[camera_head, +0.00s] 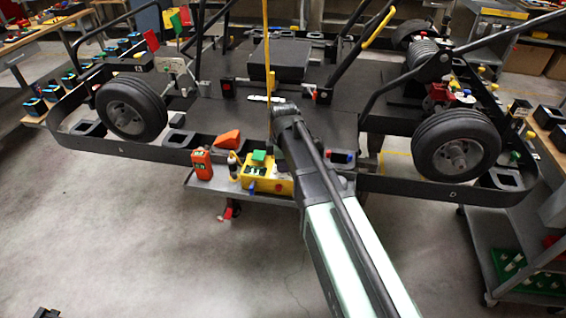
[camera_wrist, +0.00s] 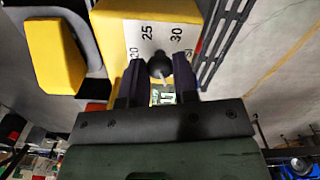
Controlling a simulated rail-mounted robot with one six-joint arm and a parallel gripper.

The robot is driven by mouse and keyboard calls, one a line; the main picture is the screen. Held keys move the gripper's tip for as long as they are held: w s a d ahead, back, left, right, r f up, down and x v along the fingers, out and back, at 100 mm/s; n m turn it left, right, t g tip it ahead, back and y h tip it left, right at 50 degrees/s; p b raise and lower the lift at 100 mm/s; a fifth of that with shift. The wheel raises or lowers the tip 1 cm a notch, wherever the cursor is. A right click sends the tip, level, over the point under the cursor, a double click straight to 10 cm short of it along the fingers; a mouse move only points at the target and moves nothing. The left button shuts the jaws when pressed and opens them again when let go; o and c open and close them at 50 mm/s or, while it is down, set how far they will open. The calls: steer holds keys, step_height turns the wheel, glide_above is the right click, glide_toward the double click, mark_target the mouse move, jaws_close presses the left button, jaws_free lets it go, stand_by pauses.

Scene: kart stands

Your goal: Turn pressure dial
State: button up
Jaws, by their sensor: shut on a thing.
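The pressure dial shows in the wrist view as a black knob (camera_wrist: 160,66) on a yellow housing (camera_wrist: 112,28). A white scale (camera_wrist: 147,40) behind it carries the numbers 20, 25 and 30, with a partly hidden mark beyond. My gripper (camera_wrist: 160,78) has one dark finger on each side of the knob and is shut on it. The exact pointer position is unclear. In the head view a yellow box (camera_head: 281,187) sits on a small grey shelf at the kart stand's front; my arm covers its right side and hides the dial and fingertips.
An orange handheld device (camera_head: 202,164) stands left of the yellow box, and a red-orange wedge (camera_head: 228,139) lies behind. A green block (camera_head: 258,156) is at the box's top. Kart wheels (camera_head: 131,107) (camera_head: 456,146) flank the stand.

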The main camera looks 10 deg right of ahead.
steer(key=m, duration=2.2)
stand_by(0.4)
steer(key=o, duration=0.9)
